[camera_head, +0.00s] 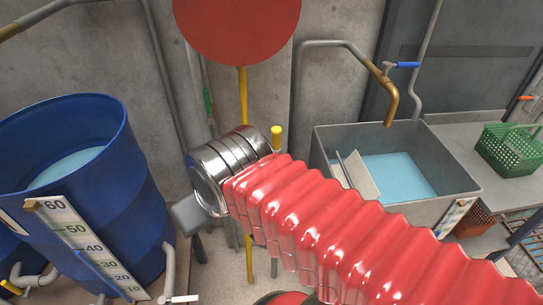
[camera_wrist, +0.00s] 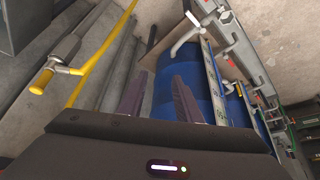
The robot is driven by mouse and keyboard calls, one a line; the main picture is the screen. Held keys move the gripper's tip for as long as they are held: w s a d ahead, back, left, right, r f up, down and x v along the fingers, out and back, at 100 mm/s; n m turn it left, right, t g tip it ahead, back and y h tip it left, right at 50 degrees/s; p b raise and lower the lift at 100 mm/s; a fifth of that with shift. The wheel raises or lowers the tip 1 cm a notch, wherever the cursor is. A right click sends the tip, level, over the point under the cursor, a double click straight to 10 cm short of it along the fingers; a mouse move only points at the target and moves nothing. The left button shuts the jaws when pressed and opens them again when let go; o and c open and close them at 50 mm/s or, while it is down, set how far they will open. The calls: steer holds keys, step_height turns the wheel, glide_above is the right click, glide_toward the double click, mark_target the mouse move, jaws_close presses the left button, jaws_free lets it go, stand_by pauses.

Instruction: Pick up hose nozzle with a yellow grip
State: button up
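I cannot pick out the hose nozzle for certain. In the wrist view a grey pipe-like piece with a brass-coloured end and a yellow part (camera_wrist: 62,70) shows at upper left beside a long yellow rod; I cannot tell if it is the nozzle. In the head view a short yellow upright end (camera_head: 276,136) shows just behind my arm, its lower part hidden. My gripper (camera_wrist: 158,88) has two dark fingers standing apart with nothing between them. In the head view my silver wrist and red sleeve hide most of it.
A blue barrel (camera_head: 135,185) with liquid and a scale board (camera_head: 75,235) stands at left. A yellow pole (camera_head: 243,100) bears a red disc (camera_head: 238,22) near the wall. A grey sink (camera_head: 440,213) with water stands at right, beside a green basket (camera_head: 510,150) on a counter.

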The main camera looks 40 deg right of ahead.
steer(key=shift+o, duration=1.4)
steer(key=shift+w+d+r, duration=0.1)
steer(key=shift+w, duration=0.05)
steer(key=shift+o, duration=0.6)
steer(key=w+d+r+m+h, duration=0.1)
steer(key=w+d+r+m, duration=0.1)
steer(key=w+d, duration=0.6)
steer(key=d+r, duration=0.1)
steer(key=d, duration=0.3)
steer(key=shift+w+d+g, duration=0.3)
steer(key=shift+w, duration=0.1)
steer(key=m, duration=0.2)
glide_above(276, 130)
steer(key=s, duration=0.3)
steer(key=f, duration=0.1)
steer(key=shift+w+a+f+g, duration=0.1)
steer(key=shift+w+a+g, duration=0.15)
steer(key=shift+a+g, duration=0.15)
steer(key=x, duration=0.8)
steer(key=shift+d+f, duration=0.2)
steer(key=shift+f, duration=0.1)
